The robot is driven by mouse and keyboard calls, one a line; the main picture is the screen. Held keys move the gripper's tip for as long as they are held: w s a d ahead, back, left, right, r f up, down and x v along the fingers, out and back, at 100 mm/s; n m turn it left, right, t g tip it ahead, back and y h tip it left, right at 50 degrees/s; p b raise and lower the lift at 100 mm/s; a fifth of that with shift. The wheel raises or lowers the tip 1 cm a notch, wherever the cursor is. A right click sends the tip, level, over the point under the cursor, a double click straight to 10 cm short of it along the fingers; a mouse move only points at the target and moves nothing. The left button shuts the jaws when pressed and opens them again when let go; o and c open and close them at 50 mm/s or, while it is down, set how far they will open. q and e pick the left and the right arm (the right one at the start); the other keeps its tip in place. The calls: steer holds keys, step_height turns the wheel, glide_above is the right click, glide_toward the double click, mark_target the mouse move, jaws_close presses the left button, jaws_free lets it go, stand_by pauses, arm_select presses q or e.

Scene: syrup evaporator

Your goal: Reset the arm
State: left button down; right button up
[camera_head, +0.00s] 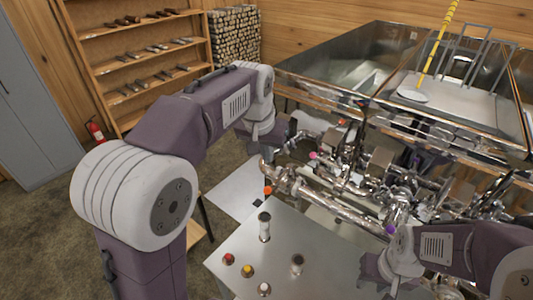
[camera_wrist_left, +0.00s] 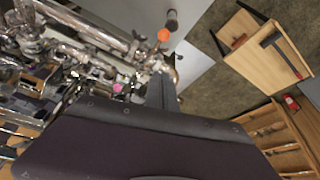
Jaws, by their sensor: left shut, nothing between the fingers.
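My left arm comes in from the left of the head view, bends over at the top and reaches down at the near end of the evaporator's pipework. My left gripper (camera_head: 291,141) is shut and empty, close to the metal pipes and valves (camera_head: 345,190). In the left wrist view the dark, closed fingers (camera_wrist_left: 162,92) point up beside the pipes (camera_wrist_left: 85,25). An orange knob (camera_wrist_left: 163,35) and a pink knob (camera_wrist_left: 118,88) show near them. My right arm comes in at the lower right. Its gripper (camera_head: 377,272) is over the steel table's right side, and its fingers are not clear.
The steel table (camera_head: 225,262) holds a tall cylinder (camera_head: 264,226), small pieces with red (camera_head: 228,259), yellow (camera_head: 247,271) and white (camera_head: 264,289) tops, and a metal piece (camera_head: 297,264). The evaporator pans (camera_head: 340,75) stand behind. Tool shelves (camera_head: 140,50) are at back left.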

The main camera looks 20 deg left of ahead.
arm_select(q)
steer(key=s+a+f+g+b, duration=0.1)
steer(key=s+f+b, duration=0.2)
steer(key=f, duration=0.8)
steer(key=s+a+f+g+b, duration=0.1)
steer(key=s+f+b, duration=0.3)
steer(key=s+f, duration=0.4)
steer(key=s+a+f+n+g+b, duration=0.1)
steer(key=s+a+f+b, duration=0.2)
steer(key=f, duration=1)
steer(key=s+b, duration=0.1)
steer(key=s, duration=0.2)
steer(key=shift+f, duration=0.3)
steer(key=shift+w, duration=0.1)
